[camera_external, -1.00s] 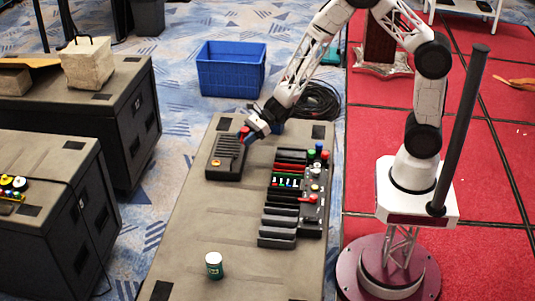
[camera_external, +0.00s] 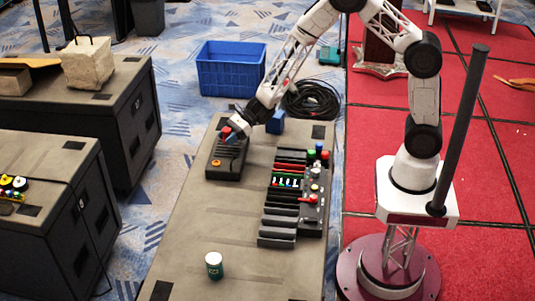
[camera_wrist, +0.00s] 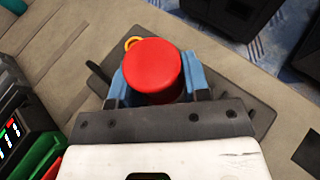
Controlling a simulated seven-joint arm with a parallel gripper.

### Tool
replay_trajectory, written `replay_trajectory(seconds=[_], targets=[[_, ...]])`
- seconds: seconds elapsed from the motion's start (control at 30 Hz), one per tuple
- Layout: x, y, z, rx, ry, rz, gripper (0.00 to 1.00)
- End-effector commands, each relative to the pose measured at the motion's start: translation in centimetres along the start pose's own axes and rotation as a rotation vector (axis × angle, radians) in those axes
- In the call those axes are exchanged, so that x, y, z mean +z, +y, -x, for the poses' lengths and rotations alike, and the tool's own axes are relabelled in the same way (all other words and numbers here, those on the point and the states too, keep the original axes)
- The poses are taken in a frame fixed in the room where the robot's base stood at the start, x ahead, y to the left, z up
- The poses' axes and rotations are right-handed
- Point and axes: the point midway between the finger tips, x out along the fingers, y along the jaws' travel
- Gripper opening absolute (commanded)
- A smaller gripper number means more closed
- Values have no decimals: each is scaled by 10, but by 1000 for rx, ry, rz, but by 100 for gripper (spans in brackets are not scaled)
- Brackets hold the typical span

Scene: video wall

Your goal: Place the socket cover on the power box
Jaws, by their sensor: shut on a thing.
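The socket cover appears to be the round red cap (camera_wrist: 152,68), held between my gripper's blue fingers (camera_wrist: 157,80). In the external view the red cap (camera_external: 227,131) shows small at the tip of my gripper (camera_external: 231,134). The power box appears to be the dark, flat, ribbed box (camera_external: 226,163) on the table, with an orange ring (camera_external: 216,162) on its top. My gripper is over the far part of this box. The wrist view shows the dark box (camera_wrist: 240,95) and part of the orange ring (camera_wrist: 130,43) beyond the cap. Whether the cap touches the box is hidden.
A dark panel with coloured switches and knobs (camera_external: 300,195) lies right of the box. A blue block (camera_external: 275,122) shows near the far table edge. A green and white can (camera_external: 214,265) stands at the near end. The table's left strip is clear.

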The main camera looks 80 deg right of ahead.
Motion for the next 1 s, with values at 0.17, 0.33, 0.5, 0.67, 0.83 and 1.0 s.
replay_trajectory(seconds=[0.17,0.33,0.5,0.67,0.83,1.0], targets=[[-10,0,-4,1,1,-1,21],[-25,0,-10,1,0,-2,21],[-32,0,-13,0,0,0,21],[-32,0,-13,0,0,0,21],[-33,0,-14,0,0,0,21],[-35,0,-14,0,0,0,51]])
